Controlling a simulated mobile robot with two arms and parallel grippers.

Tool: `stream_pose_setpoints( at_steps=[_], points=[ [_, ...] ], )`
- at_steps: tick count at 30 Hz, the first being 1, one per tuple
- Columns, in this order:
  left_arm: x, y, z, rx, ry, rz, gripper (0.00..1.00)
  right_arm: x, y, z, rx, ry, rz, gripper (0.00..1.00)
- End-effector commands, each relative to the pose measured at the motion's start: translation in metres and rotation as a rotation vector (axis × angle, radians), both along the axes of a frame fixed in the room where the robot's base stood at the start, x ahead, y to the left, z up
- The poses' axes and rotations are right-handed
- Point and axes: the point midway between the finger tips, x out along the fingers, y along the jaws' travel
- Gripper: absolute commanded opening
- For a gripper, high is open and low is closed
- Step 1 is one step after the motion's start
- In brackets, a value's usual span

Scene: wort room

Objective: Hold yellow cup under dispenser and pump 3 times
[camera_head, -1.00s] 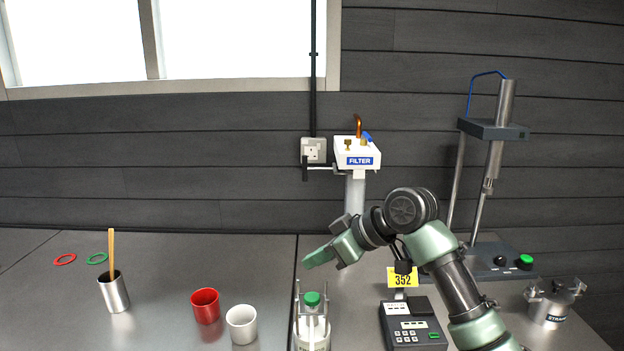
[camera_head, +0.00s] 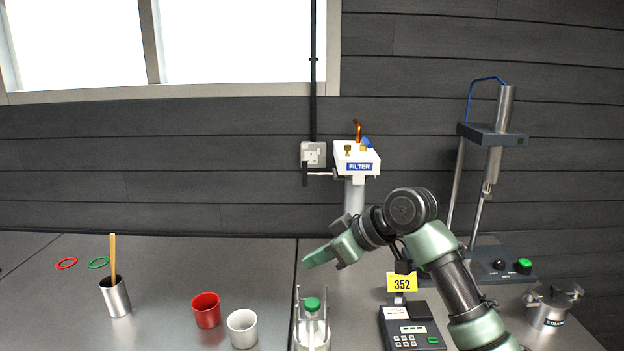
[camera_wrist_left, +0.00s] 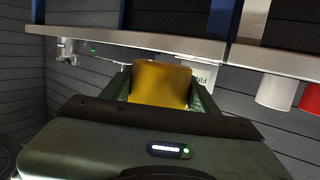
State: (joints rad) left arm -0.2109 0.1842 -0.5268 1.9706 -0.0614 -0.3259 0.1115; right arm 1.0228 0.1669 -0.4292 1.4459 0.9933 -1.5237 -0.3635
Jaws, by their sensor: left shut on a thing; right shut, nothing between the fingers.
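The dispenser, with a green pump top (camera_head: 312,304) and a pale body between upright prongs, stands at the bottom middle of the head view. My right gripper (camera_head: 312,262) is shut and empty, above and apart from the green top. My left gripper (camera_wrist_left: 160,95) is outside the head view. In the left wrist view it is shut on the yellow cup (camera_wrist_left: 160,84), one finger on each side. A white labelled surface (camera_wrist_left: 204,76) shows partly behind the cup; I cannot tell whether the cup is directly under the spout.
A white cup (camera_head: 242,328) and a red cup (camera_head: 206,310) stand left of the dispenser. A metal pot (camera_head: 115,297) with a wooden stick is further left. A keypad device (camera_head: 410,326) and a strainer (camera_head: 551,306) are at right. The left bench is mostly clear.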

Motion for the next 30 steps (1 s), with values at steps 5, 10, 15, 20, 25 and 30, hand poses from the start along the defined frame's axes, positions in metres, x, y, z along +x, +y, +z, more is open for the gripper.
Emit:
stream_pose_setpoints(
  at_steps=[5,10,15,20,25,30],
  points=[
    [-0.009,0.0,0.001,-0.002,0.001,0.0,0.16,0.0,0.0,0.004,0.0,0.0,0.0,0.0],
    [-0.017,0.0,0.001,-0.002,0.001,0.0,0.16,0.0,0.0,0.006,0.0,0.0,0.0,0.0],
    [-0.025,0.0,0.001,0.0,0.001,0.0,0.16,0.0,0.0,0.008,0.0,0.0,0.0,0.0],
    [-0.033,0.0,0.001,-0.001,0.0,0.0,0.16,0.0,0.0,0.011,0.0,0.0,0.0,0.0],
    [-0.041,0.0,0.001,-0.001,0.0,0.0,0.16,0.0,0.0,0.013,0.0,0.0,0.0,0.0],
    [-0.046,0.0,0.001,0.0,0.0,0.0,0.16,0.0,0.0,0.014,0.0,0.0,0.0,0.0]
  ],
)
